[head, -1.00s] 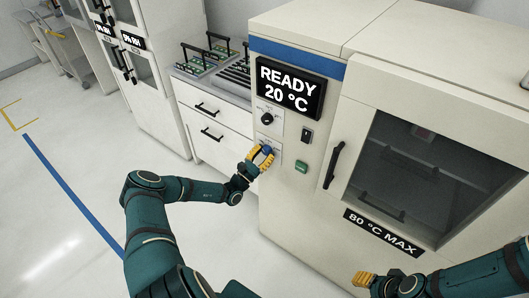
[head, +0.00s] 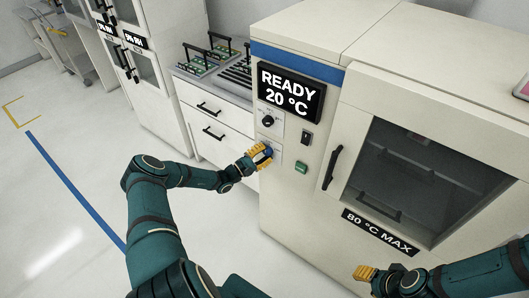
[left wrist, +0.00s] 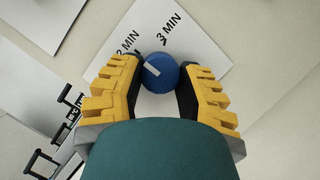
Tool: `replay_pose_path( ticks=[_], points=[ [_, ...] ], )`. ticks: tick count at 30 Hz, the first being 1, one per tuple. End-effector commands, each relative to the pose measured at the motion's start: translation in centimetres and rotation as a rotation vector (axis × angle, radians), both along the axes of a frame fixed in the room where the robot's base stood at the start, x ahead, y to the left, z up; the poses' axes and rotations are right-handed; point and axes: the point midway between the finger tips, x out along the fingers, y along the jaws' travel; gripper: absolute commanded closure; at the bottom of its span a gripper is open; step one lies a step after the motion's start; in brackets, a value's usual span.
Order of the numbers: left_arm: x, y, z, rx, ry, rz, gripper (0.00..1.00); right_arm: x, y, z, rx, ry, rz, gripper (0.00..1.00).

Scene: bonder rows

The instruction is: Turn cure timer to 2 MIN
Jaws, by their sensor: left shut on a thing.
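The cure timer is a blue round knob (left wrist: 160,72) with a white pointer line, on a white label plate (left wrist: 185,32) printed "2 MIN" and "3 MIN". In the left wrist view its pointer slants up and left, roughly toward the "2 MIN" mark. My left gripper (left wrist: 158,84) is shut on the knob, with a yellow finger on each side. In the head view my left gripper (head: 261,155) is at the cabinet front and partly hides the knob. My right gripper (head: 365,273) is low in front of the cabinet, away from the knob; its finger opening is unclear.
The cabinet display (head: 290,92) reads "READY 20 °C". A black knob (head: 268,121), a black switch (head: 306,137) and a green button (head: 301,167) sit close to the timer. A door handle (head: 332,167) stands out at right. The floor at left is clear.

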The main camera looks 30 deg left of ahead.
Motion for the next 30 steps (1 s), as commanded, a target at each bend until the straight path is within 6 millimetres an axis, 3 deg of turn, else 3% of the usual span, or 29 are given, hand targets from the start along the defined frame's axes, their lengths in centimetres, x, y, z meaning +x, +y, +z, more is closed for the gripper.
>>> replay_pose_path(
  ticks=[18, 19, 21, 30],
  points=[
    [0.12, 0.11, 0.21, 0.044, -0.007, 0.002, 1.0, -0.03, -0.02, 0.24, 0.0, 0.0, 0.0, 0.53],
    [0.12, 0.11, 0.21, 0.044, -0.007, 0.002, 0.58, -0.02, -0.02, 0.24, 0.0, 0.0, 0.0, 0.53],
    [0.12, 0.1, 0.22, 0.043, -0.007, 0.002, 0.34, -0.02, -0.02, 0.24, 0.0, 0.0, -0.001, 0.53],
    [0.02, 0.06, 0.09, 0.043, -0.005, 0.001, 0.31, -0.02, -0.03, 0.22, 0.0, 0.0, -0.001, 0.53]
  ],
)
